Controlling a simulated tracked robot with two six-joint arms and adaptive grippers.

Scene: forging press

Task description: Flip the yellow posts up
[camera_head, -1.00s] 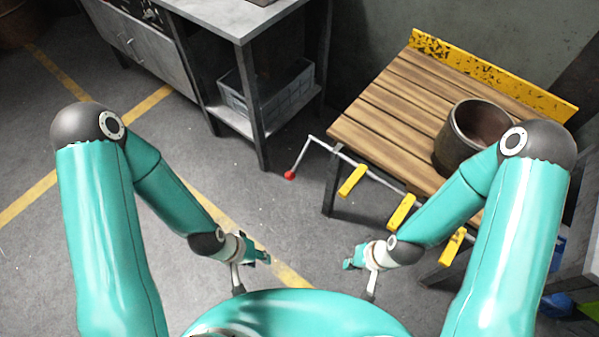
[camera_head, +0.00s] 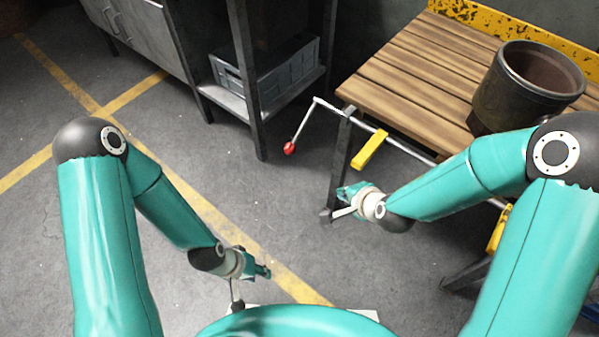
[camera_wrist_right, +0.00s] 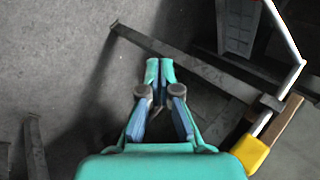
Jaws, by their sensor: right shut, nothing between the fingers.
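A yellow post (camera_head: 369,150) hangs from a metal rod (camera_head: 405,147) along the front edge of the wooden bench; it also shows in the right wrist view (camera_wrist_right: 251,152). A second yellow post (camera_head: 498,228) is partly hidden behind my right arm, which covers the rod between them. The rod's cranked end carries a red knob (camera_head: 290,148). My right gripper (camera_head: 345,191) is below and left of the nearest post, apart from it. Its fingers are together and empty in the right wrist view (camera_wrist_right: 160,70). My left gripper (camera_head: 265,271) is low over the floor, away from the posts; its fingers are too small to read.
The slatted bench (camera_head: 410,75) carries a dark metal pot (camera_head: 510,95) and has a yellow back board (camera_head: 470,18). A dark metal table frame with a grey crate (camera_head: 265,72) stands to the left. Open floor lies between it and my left arm.

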